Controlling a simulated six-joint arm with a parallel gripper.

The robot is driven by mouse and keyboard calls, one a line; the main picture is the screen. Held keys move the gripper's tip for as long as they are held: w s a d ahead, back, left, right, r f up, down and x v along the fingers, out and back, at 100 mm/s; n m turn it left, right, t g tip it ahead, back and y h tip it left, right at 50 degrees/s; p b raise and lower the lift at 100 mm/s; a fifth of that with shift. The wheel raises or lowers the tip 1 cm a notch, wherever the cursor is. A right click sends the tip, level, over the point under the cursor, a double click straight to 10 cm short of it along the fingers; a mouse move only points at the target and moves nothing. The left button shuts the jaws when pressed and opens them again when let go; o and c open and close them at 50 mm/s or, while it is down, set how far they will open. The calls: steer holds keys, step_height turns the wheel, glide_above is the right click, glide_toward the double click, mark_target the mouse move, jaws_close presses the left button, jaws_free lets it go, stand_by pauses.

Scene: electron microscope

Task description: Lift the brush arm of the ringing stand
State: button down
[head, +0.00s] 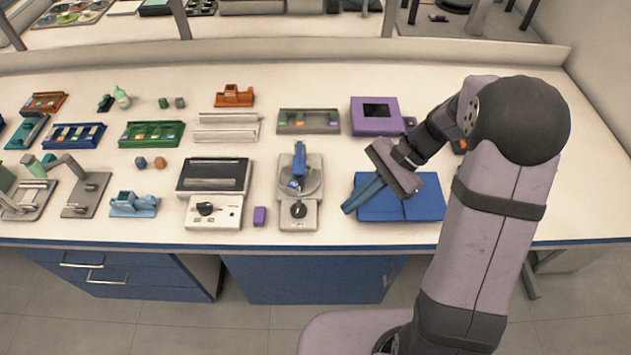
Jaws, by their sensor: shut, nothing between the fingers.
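The ringing stand (299,215) is a light grey unit with a round turntable (314,181) and a dark knob in front. Its blue brush arm (299,160) reaches forward over the turntable, with its lower end close above the turntable or on it; I cannot tell which. My gripper (347,209) is to the right of the stand, apart from it, its fingers together and empty. The fingers point down and left over the left edge of a blue folder-like case (412,202).
A small purple block (260,216) and a device with a dark plate (213,176) stand left of the ringing stand. Behind it are a grey slide rack (308,121) and a purple box (375,116). Bare bench shows between the stand and the blue case.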

mark_target(315, 185)
steer(key=w+m+y+b, duration=0.1)
steer(key=w+m+y, duration=0.1)
steer(key=w, duration=0.1)
steer(key=w+f+m+t+y+b, duration=0.1)
steer(key=w+m+y, duration=0.1)
steer(key=w, duration=0.2)
steer(key=w+f+m+t+y+b, duration=0.1)
steer(key=w+m, duration=0.1)
steer(key=w, duration=0.1)
steer(key=shift+w+d+f+y, duration=0.15)
steer(key=shift+d+f+y, duration=0.1)
steer(key=shift+d+y, duration=0.15)
steer(key=shift+w+d+m+t+y, duration=0.15)
steer(key=shift+w+m+t+y, duration=0.15)
steer(key=shift+w, duration=0.15)
steer(key=p+x, duration=0.1)
steer(key=x, duration=0.9)
steer(key=shift+p, duration=0.4)
steer(key=shift+r, duration=0.2)
